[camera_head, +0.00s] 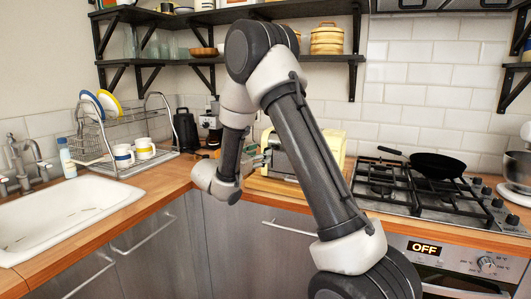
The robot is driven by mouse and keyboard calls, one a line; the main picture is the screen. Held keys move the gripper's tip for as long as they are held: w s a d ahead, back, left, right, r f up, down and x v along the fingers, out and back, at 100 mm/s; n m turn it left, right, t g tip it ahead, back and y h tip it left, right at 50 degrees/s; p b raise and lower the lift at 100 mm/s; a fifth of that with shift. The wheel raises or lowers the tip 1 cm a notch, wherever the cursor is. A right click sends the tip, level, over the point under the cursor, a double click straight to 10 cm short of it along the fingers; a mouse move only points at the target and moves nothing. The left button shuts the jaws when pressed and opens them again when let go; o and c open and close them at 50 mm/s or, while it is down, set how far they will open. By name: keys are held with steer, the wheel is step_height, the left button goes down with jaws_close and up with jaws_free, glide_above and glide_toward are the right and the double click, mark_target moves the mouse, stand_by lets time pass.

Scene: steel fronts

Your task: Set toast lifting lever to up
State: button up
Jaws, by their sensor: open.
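A toaster (283,161) with a metal-grey end and a cream body stands on the wooden counter in the back corner. My arm crosses in front of it and hides much of it. The toast lifting lever cannot be made out. My gripper (262,158) is small in the picture, partly behind my arm, close to the left end of the toaster. It is open. Whether it touches the toaster cannot be told.
A dish rack (125,125) with plates and cups and a white sink (70,212) are at left. A gas hob (425,190) with a black pan (437,165) is at right. Shelves hang above.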

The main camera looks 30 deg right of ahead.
steer(key=v, duration=0.6)
steer(key=shift+s+a, duration=0.2)
steer(key=shift+a, duration=0.05)
steer(key=s+d+f+m+g+y, duration=0.3)
steer(key=s+m+g, duration=0.2)
steer(key=s, duration=0.3)
steer(key=s+d+f+m+g+y, duration=0.2)
steer(key=s+d+m+g, duration=0.15)
steer(key=s, duration=0.55)
steer(key=s+a+r+m+t+y, duration=0.2)
steer(key=s+a+r+m+y, duration=0.1)
steer(key=s, duration=0.6)
steer(key=s+a+r+m+t+y, duration=0.2)
steer(key=s+r+m+t+y, duration=0.1)
steer(key=s+r+m+y, duration=0.3)
steer(key=s+m+y, duration=0.2)
steer(key=s+m, duration=0.1)
steer(key=shift+a+r, duration=0.3)
steer(key=shift+a, duration=0.1)
